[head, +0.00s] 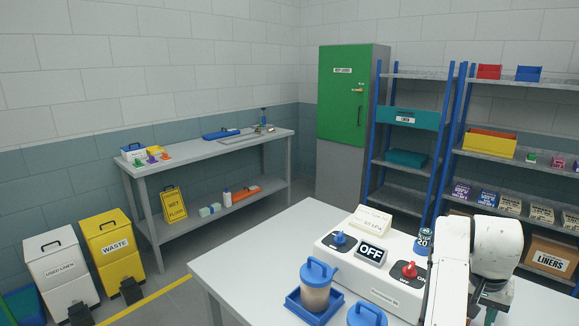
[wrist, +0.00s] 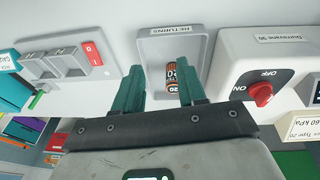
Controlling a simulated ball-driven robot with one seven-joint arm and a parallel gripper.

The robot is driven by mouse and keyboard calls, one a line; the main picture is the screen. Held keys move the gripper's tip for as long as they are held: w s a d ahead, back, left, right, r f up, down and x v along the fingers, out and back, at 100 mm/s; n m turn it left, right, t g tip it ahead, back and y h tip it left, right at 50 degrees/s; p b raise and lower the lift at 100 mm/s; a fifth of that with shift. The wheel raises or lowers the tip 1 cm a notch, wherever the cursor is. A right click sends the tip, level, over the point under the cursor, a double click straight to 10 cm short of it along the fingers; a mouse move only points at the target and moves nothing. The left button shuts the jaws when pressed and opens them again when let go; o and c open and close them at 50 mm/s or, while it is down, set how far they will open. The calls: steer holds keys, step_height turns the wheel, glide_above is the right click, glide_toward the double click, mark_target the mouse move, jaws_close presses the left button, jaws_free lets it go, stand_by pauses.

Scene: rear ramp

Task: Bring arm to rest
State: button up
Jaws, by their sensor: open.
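My arm (head: 445,282) is white and stands folded at the lower right of the head view, over the white table. Beyond the fingertips is a grey tray (wrist: 150,45) labelled RETURNS. A small dark and orange item (wrist: 182,72) marked 20 is in the tray, partly hidden by the right finger.
A white unit with a red knob (wrist: 262,94) stands right of the tray; a grey switch panel (wrist: 65,62) is at left. In the head view, blue-lidded jars (head: 317,285) and a control box (head: 372,258) occupy the table (head: 240,262). Shelves (head: 400,195) stand behind.

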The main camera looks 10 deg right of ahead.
steer(key=s+a+f+n+t, duration=0.1)
steer(key=s+a+f, duration=0.1)
steer(key=s+f, duration=0.1)
steer(key=s+a+f+n+t, duration=0.1)
steer(key=s+a+f+n, duration=0.1)
steer(key=s+a+f, duration=0.1)
steer(key=s+a+f+n+h, duration=0.1)
steer(key=s+a+f+n, duration=0.1)
steer(key=s+f, duration=0.1)
steer(key=shift+s+a+f+t, duration=0.2)
steer(key=shift+s+f+t, duration=0.1)
steer(key=shift+t, duration=0.1)
steer(key=s+a+f+n+t+y, duration=0.25)
steer(key=s+a+n, duration=0.25)
steer(key=s+a, duration=0.75)
steer(key=s+f+m+g+b, duration=0.1)
steer(key=s+f+g+b, duration=0.1)
steer(key=s+f+g, duration=0.3)
steer(key=s+f, duration=0.3)
steer(key=shift+s+d+f+y, duration=0.2)
steer(key=shift+d+f+y, duration=0.05)
steer(key=shift+f+y, duration=0.1)
steer(key=shift+w, duration=0.1)
steer(key=shift+c, duration=0.2)
